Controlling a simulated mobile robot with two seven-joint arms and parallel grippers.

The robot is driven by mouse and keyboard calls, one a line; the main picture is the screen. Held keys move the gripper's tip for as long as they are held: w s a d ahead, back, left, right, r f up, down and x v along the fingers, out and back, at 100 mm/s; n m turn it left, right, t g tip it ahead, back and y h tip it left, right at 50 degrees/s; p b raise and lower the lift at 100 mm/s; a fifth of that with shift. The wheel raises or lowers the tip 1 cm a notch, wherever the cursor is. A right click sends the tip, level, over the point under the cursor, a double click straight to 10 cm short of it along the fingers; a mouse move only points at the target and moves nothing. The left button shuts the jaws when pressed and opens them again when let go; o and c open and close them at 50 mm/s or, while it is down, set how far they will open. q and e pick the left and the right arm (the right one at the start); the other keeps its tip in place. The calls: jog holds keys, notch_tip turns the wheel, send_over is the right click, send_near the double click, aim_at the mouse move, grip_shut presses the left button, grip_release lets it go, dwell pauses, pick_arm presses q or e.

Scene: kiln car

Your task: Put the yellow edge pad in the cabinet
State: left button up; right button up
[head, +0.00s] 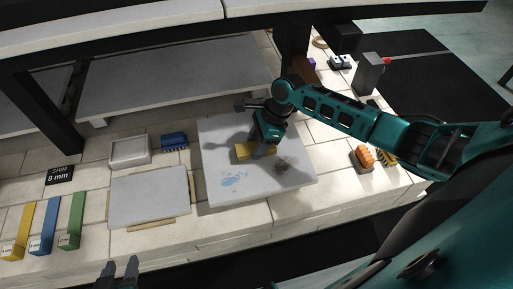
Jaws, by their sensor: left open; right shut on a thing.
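The yellow edge pad (244,152) is a small yellow block at the middle of a pale grey slab (213,184). My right gripper (263,152) points down and is shut on the pad's right part, hiding some of it. The pad is at or just above the slab; I cannot tell whether it touches. My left gripper (119,268) is at the bottom edge, left of centre, open and empty, with only its fingertips in view. I cannot make out a cabinet in this view.
A smaller slab (150,196), a white tray (129,150) and a blue brush (174,141) lie to the left. An orange object (362,158) lies right. A raised shelf (175,75) and dark posts (40,110) stand behind.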

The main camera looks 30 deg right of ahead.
jog(key=shift+f, duration=0.8)
jog(key=o, duration=1)
jog(key=shift+f, duration=0.1)
